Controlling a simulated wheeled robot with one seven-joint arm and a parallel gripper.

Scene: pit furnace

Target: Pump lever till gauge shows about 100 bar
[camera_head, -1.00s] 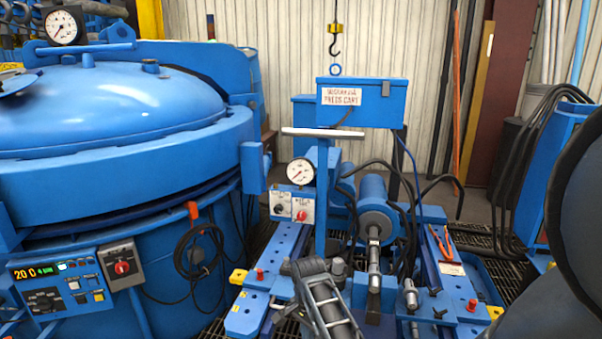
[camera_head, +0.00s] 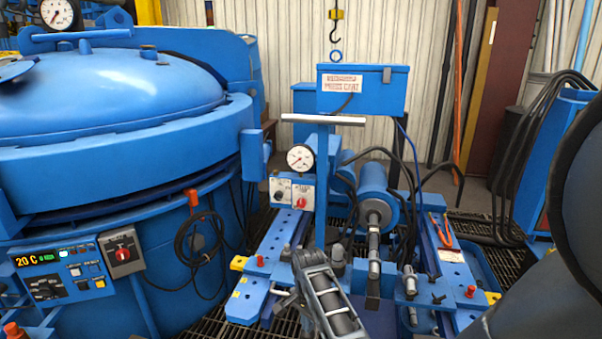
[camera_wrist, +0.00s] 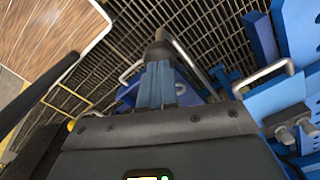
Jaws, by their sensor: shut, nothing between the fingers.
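A tall blue upright with a silver crossbar (camera_head: 323,119) stands on the blue press cart (camera_head: 245,307); it looks like the pump lever. A round white gauge (camera_head: 300,158) sits just left of the upright. Its needle is too small to read surely. My arm reaches in at the bottom centre of the head view, low in front of the cart and well below the crossbar. In the wrist view my gripper (camera_wrist: 157,48) is shut and empty, above the dark floor grating. The fingertips are hard to pick out in the head view. No lever is in its grasp.
A large blue furnace with a domed lid (camera_head: 110,90) fills the left. A second gauge (camera_head: 57,14) is above it. A blue cylinder (camera_head: 376,200) and black hoses stand right of the upright. A hook (camera_head: 336,33) hangs behind. Grating (camera_wrist: 215,30) lies below my gripper.

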